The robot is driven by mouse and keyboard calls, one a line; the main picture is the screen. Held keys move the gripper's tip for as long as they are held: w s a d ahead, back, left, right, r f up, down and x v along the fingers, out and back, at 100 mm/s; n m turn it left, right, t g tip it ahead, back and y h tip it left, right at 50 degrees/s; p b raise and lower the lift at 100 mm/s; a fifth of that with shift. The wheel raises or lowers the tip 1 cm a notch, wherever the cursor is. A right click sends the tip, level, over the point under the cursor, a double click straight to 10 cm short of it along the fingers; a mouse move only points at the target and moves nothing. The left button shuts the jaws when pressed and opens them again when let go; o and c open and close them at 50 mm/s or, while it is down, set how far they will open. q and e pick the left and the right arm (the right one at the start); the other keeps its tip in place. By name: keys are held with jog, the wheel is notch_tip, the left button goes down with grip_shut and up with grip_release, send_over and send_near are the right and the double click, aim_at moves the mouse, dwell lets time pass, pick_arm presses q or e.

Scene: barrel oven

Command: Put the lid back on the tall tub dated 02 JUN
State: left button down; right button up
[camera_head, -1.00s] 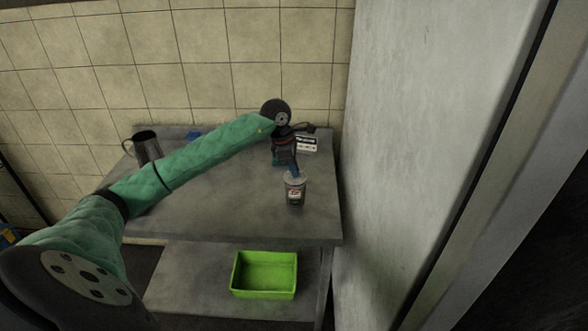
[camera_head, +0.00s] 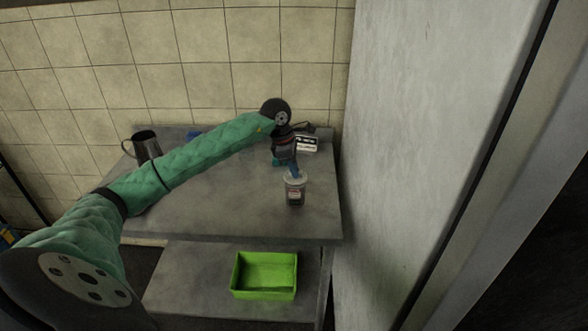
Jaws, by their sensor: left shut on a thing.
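The tall tub (camera_head: 294,197) stands upright near the front right of the grey table, a clear-looking container with dark contents and a small red and white label. The label's date is too small to read. A pale lid (camera_head: 296,179) sits at the tub's top; whether it is fully seated I cannot tell. My left gripper (camera_head: 294,174) reaches down from behind, its blue fingers at the lid, shut on it. The fingertips are small and partly hidden. My right gripper is not in view.
A dark metal jug (camera_head: 146,146) stands at the table's back left. A small black and white device (camera_head: 307,143) lies at the back right. A green tray (camera_head: 264,292) rests on the lower shelf. A grey wall (camera_head: 420,120) rises close to the table's right side.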

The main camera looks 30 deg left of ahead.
pick_arm(q)
jog(key=shift+f+b, duration=0.15)
jog(key=shift+b, duration=0.7)
dwell(1.2)
dwell(0.4)
jog(key=c, duration=1.4)
grip_release()
jog(key=shift+c, duration=0.2)
jog(key=shift+o, duration=0.5)
jog(key=o, duration=0.4)
jog(key=shift+r+p, duration=0.75)
jog(key=shift+r, duration=2.75)
